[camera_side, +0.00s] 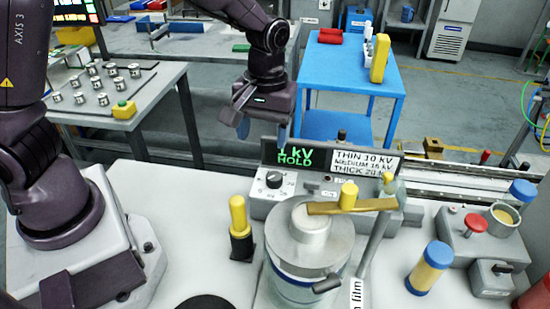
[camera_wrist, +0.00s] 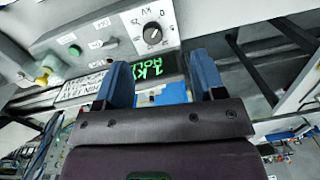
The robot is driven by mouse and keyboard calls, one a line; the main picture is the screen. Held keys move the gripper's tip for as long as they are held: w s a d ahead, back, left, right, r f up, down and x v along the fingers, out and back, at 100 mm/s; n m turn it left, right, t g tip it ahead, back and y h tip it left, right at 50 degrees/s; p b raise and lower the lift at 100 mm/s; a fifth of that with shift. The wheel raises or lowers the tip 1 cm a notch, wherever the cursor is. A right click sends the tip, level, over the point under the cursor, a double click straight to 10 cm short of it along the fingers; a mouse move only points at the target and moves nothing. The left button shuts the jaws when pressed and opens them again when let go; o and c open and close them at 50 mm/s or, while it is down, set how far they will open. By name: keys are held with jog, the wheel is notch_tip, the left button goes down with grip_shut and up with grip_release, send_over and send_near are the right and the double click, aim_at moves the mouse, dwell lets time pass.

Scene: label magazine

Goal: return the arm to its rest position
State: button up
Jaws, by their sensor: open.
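My gripper (camera_side: 243,126) hangs in the air behind and above the grey control box (camera_side: 262,208), to the left of its display. Its two blue fingers are apart with nothing between them. In the wrist view my gripper (camera_wrist: 162,84) is open, and the control box (camera_wrist: 110,35) with its dial and green display shows beyond the fingertips. My gripper appears to touch nothing.
A lidded metal pot (camera_side: 307,250) stands before the control box, with a brass bar (camera_side: 375,206) above it. A yellow-topped black holder (camera_side: 240,230) stands left of it. A blue table (camera_side: 345,75) is behind. White bench (camera_side: 190,220) is clear at left.

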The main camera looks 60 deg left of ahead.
jog(key=s+a+r+m+t, duration=0.2)
jog(key=s+r+m+t, duration=0.1)
jog(key=s+r, duration=0.4)
jog(key=s+a+r+m+t, duration=0.2)
jog(key=s+r+m+t, duration=0.1)
jog(key=s+r+m, duration=0.2)
notch_tip(320, 180, up, 3)
jog(key=s, duration=0.2)
jog(key=shift+s+a+r, duration=0.15)
jog(key=shift+s+a, duration=0.15)
jog(key=shift+a, duration=0.05)
dwell(0.9)
